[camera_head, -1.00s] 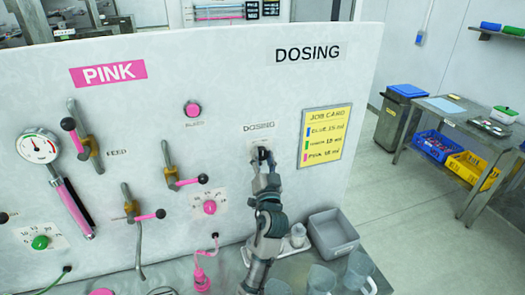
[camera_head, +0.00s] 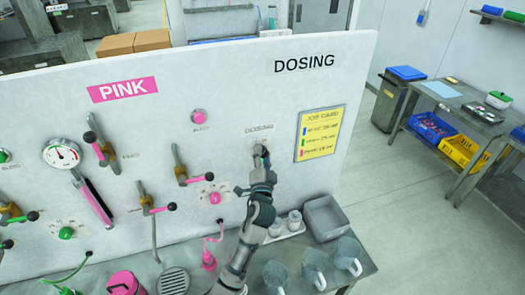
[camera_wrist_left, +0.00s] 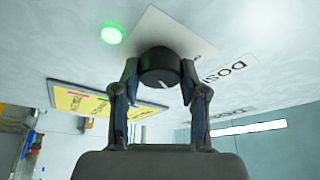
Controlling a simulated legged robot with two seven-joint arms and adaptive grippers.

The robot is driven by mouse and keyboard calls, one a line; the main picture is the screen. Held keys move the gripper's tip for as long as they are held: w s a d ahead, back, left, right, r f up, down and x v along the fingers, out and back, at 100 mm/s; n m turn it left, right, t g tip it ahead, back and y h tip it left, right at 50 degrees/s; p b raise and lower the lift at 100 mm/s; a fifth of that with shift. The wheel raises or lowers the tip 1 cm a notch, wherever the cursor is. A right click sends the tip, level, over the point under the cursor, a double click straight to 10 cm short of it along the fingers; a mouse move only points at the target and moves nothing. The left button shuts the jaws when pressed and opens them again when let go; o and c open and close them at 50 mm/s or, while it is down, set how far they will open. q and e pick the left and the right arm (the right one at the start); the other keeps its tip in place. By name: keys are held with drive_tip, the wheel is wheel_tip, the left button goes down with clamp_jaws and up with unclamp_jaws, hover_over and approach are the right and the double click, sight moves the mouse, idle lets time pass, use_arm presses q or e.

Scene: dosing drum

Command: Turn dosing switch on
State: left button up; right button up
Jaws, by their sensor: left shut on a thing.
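The dosing switch is a black round knob (camera_wrist_left: 160,68) with a white pointer line, on a pale plate (camera_wrist_left: 178,35) labelled DOSING on the white panel. My left gripper (camera_wrist_left: 158,82) has its two fingers on either side of the knob, shut on it. A green lamp (camera_wrist_left: 112,34) glows beside the plate in the left wrist view. In the head view my left gripper (camera_head: 262,160) is at the panel under the small DOSING label (camera_head: 259,128) and mostly hides the knob. My right gripper is not in view.
A yellow job card (camera_head: 320,133) is right of the switch. Pink-handled valves (camera_head: 190,180) and a gauge (camera_head: 62,154) are on the panel's left. A grey bin (camera_head: 325,217) and clear jugs (camera_head: 313,268) stand on the bench below.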

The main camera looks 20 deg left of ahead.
use_arm(q)
drive_tip(key=shift+f, duration=0.15)
drive_tip(key=o, duration=1)
drive_tip(key=shift+c, duration=0.2)
drive_tip(key=shift+o, duration=0.9)
drive_tip(key=shift+w, duration=0.25)
drive_tip(key=shift+s, duration=0.3)
drive_tip(key=v, duration=1.1)
drive_tip(key=shift+s+d, duration=0.15)
drive_tip(key=shift+d, duration=0.05)
drive_tip(key=shift+f, duration=0.1)
